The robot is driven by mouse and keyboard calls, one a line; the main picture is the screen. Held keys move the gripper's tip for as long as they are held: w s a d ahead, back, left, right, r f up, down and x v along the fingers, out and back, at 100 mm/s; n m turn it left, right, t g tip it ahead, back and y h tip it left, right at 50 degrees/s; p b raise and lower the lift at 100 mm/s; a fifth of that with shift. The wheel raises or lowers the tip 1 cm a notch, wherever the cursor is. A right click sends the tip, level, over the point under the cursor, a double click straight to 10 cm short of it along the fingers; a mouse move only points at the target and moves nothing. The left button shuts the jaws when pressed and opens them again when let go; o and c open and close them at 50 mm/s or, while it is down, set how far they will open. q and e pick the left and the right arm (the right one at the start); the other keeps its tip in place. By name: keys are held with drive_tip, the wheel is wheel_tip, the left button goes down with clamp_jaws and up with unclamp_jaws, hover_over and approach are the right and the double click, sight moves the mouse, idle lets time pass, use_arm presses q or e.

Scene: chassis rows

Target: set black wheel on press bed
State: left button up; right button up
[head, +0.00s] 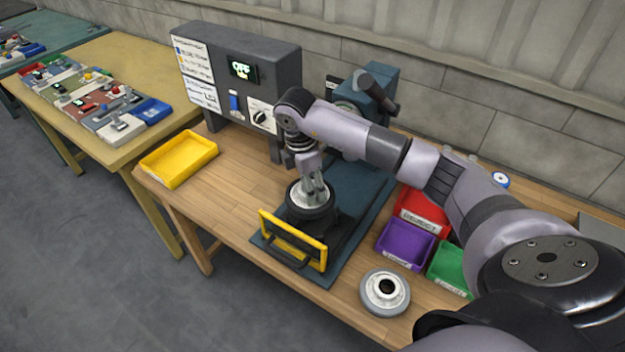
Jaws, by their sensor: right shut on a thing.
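The black wheel (311,197) has a dark tyre and a silver hub. It is at the press bed (323,232), a dark block behind a yellow guard frame (294,240). My right gripper (314,190) points down and is shut on the wheel at its hub. The wheel looks level; whether it touches the bed is hard to tell. The press (364,100) stands behind, partly hidden by my right arm. My left gripper is not in view.
A grey wheel (385,291) lies at the table's front. Red (421,214), purple (405,246) and green (449,268) bins stand right of the press mat. A yellow tray (178,160) is at left. A grey control box (240,85) stands behind.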

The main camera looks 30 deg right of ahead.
drive_tip(key=f+b, duration=0.1)
drive_tip(key=f+m+b, duration=0.1)
drive_tip(key=f, duration=0.1)
drive_tip(key=f+m+b, duration=0.1)
drive_tip(key=f, duration=0.1)
drive_tip(key=shift+d, duration=0.4)
drive_tip(key=shift+f+b, duration=0.75)
drive_tip(key=shift+f, duration=0.35)
idle(1.7)
drive_tip(key=shift+f, duration=0.35)
drive_tip(key=o, duration=1.6)
drive_tip(key=shift+c, duration=0.2)
drive_tip(key=shift+s, duration=0.1)
